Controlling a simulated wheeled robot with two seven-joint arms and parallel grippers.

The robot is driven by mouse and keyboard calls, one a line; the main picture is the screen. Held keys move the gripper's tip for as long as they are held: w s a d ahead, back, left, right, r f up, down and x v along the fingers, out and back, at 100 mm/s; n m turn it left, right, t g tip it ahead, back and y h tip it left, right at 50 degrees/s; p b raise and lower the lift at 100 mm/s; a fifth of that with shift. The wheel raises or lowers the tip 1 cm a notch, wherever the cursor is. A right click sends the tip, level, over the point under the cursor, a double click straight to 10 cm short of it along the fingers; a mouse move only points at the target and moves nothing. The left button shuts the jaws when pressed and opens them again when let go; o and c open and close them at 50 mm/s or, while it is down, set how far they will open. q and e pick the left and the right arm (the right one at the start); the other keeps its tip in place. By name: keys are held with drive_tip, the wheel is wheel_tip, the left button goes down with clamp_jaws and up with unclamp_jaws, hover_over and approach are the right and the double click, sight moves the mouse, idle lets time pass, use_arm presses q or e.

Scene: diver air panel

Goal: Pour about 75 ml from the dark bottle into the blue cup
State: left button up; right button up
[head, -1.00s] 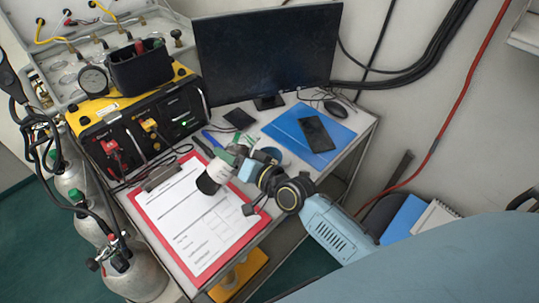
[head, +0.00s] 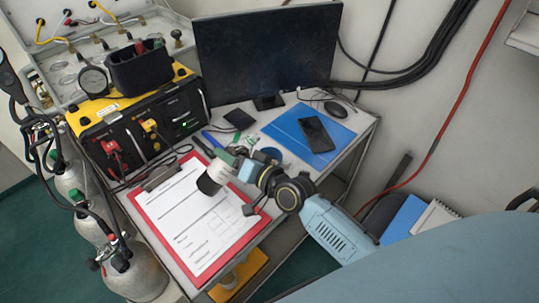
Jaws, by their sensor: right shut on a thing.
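The dark bottle (head: 209,182), with a pale band near its upper part, is over the clipboard's upper right. My right gripper (head: 229,167) is shut on it, its arm coming in from the lower right. The bottle looks tilted, its dark end toward the lower left. Its mouth is not clear to me. A small blue round thing, probably the blue cup (head: 271,154), shows just behind my right wrist, partly hidden by it. I cannot see inside it. My left gripper is not in view.
A red clipboard (head: 137,196) with a paper form covers the front of the table. A blue folder with a phone (head: 317,134) lies to the right, below a monitor (head: 266,55). A yellow and black air panel (head: 139,124) stands at left, with gas cylinders (head: 137,277) beside the table.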

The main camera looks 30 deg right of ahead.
drive_tip(key=shift+d+r+p, duration=0.15)
drive_tip(key=shift+p, duration=0.45)
drive_tip(key=n+h+p, duration=0.1)
drive_tip(key=p, duration=0.3)
drive_tip(key=r+n+g+h+p, duration=0.1)
drive_tip(key=n+p, duration=0.1)
drive_tip(key=p, duration=0.2)
drive_tip(key=n+h+p, duration=0.1)
drive_tip(key=n+p, duration=0.1)
drive_tip(key=p, duration=0.1)
drive_tip(key=shift+w+a+r+p, duration=0.1)
drive_tip(key=shift+a+r+p, duration=0.25)
drive_tip(key=shift+a+p, duration=0.05)
drive_tip(key=shift+f+n+g+h, duration=0.35)
drive_tip(key=shift+n+h, duration=0.25)
drive_tip(key=shift+n, duration=0.4)
drive_tip(key=shift+f, duration=0.1)
